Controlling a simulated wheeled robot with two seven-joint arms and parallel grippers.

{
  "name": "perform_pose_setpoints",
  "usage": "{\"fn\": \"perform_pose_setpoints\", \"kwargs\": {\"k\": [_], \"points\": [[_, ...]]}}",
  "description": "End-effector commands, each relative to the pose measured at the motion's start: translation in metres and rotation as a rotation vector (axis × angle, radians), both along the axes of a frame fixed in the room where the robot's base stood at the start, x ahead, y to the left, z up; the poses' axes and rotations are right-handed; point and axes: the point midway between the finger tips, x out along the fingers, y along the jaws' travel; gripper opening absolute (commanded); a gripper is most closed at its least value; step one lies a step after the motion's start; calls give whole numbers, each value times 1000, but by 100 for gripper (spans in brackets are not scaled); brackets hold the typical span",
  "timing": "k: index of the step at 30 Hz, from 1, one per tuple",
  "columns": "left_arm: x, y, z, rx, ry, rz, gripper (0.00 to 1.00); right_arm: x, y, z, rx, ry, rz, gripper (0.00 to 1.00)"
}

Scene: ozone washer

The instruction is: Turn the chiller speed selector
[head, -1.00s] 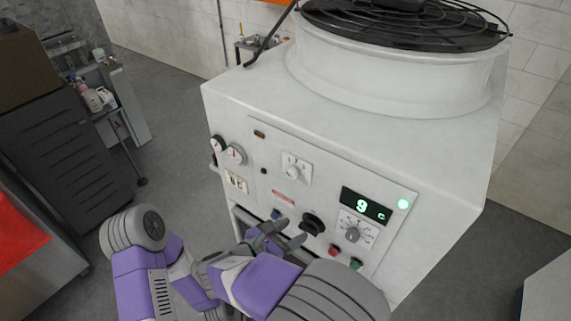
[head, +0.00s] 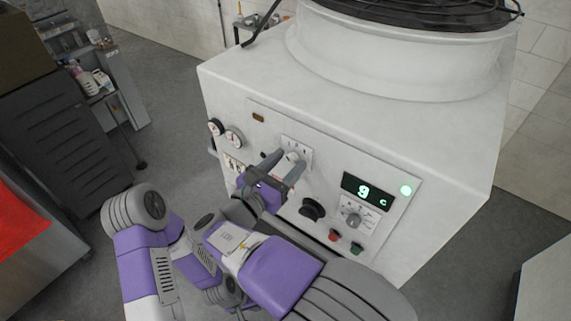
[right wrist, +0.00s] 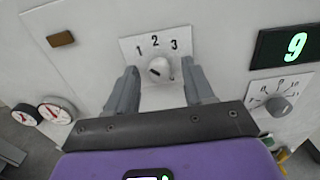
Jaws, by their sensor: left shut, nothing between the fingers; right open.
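The chiller speed selector is a small pale round knob (right wrist: 159,66) on a white plate marked 1, 2 and 3, on the chiller's front panel. It shows in the head view (head: 292,156), partly covered by my right gripper (head: 287,161). In the right wrist view my right gripper (right wrist: 159,72) is open, one grey finger on each side of the knob. Gaps show between the fingers and the knob. Which number it points to is unclear. My left arm shows at the lower left of the head view, but its gripper cannot be made out.
The white chiller (head: 360,120) fills the middle right. Its panel also carries a green display (head: 367,191) reading 9, a lower dial (head: 352,217), a black knob (head: 312,209), red and green buttons and two gauges (head: 233,138). Floor is open left of the chiller.

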Motion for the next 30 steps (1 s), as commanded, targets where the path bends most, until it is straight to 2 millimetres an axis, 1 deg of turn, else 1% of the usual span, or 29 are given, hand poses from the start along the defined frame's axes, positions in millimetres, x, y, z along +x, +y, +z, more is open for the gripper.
{"fn": "perform_pose_setpoints", "kwargs": {"k": [5, 6, 16, 23, 30], "points": [[0, 0, 0, 0, 0, 0, 0, 0, 0, 0, 0, 0, 0, 52], [0, 0, 0, 0, 0, 0, 0, 0, 0, 0, 0, 0, 0, 51], [0, 0, 0, 0, 0, 0, 0, 0, 0, 0, 1, 1, 0, 0], [0, 0, -1, 0, 0, 0, 0, 0, 0, 0, 11, -7, 0, 0], [0, 0, -4, 0, 0, 0, 0, 0, 0, -1, 89, -62, 0, 0]]}}
